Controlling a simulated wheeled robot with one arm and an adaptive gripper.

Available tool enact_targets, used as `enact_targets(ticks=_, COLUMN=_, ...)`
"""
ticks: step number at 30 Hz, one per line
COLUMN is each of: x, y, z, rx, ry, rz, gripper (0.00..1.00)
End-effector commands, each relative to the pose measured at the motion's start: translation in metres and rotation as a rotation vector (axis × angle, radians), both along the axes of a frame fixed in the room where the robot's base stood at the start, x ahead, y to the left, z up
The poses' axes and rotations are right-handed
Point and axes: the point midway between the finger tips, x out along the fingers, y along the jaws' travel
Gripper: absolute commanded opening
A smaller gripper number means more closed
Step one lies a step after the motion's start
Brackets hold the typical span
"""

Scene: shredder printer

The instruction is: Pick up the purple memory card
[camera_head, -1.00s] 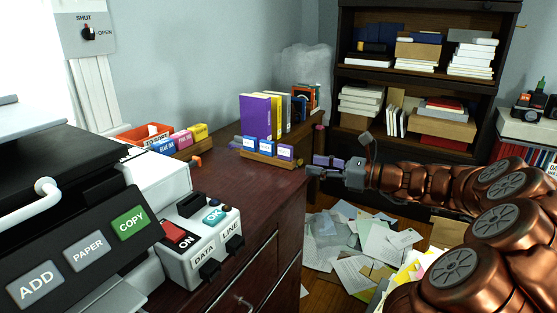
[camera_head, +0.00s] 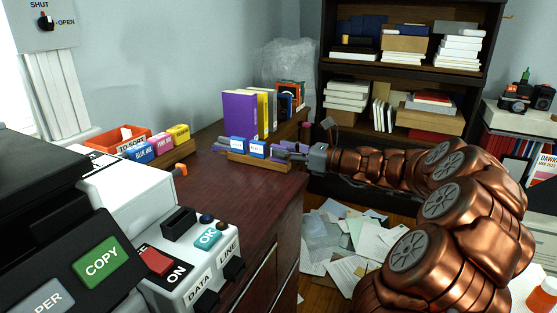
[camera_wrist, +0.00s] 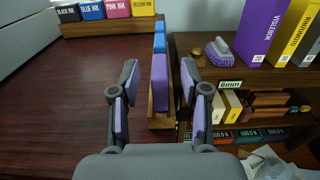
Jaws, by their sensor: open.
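The purple memory card (camera_head: 278,152) stands at the right end of a small wooden holder (camera_head: 243,157) on the desk, beside two blue cards (camera_head: 258,149). In the wrist view the purple card (camera_wrist: 159,84) stands upright in the holder (camera_wrist: 160,123), with blue (camera_wrist: 159,42) beyond it. My gripper (camera_head: 290,151) is at the right end of the holder and partly hides the purple card. In the wrist view my gripper (camera_wrist: 159,70) is open, one finger on each side of the card, with gaps visible on both sides.
Purple and yellow books (camera_head: 240,115) stand behind the holder. An ink cartridge rack (camera_head: 170,157) and a red tray (camera_head: 105,141) sit farther left. A white control box (camera_head: 195,250) is in front. The dark desktop (camera_wrist: 85,120) left of the gripper is clear.

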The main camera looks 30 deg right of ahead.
Motion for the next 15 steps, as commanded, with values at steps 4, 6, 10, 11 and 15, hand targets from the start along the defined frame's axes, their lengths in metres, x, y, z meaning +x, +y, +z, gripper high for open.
enact_targets(ticks=4, x=0.013, y=0.008, z=-0.001, rx=0.001, ry=-0.001, rz=0.0, gripper=0.46)
enact_targets(ticks=6, x=0.015, y=0.009, z=0.0, rx=0.0, ry=0.0, rz=-0.001, gripper=0.46)
enact_targets(ticks=10, x=0.016, y=0.009, z=0.0, rx=0.001, ry=-0.001, rz=-0.001, gripper=0.46)
enact_targets(ticks=11, x=0.016, y=0.009, z=0.001, rx=0.001, ry=-0.001, rz=-0.001, gripper=0.46)
enact_targets(ticks=15, x=0.016, y=0.009, z=0.001, rx=0.001, ry=-0.001, rz=-0.001, gripper=0.39)
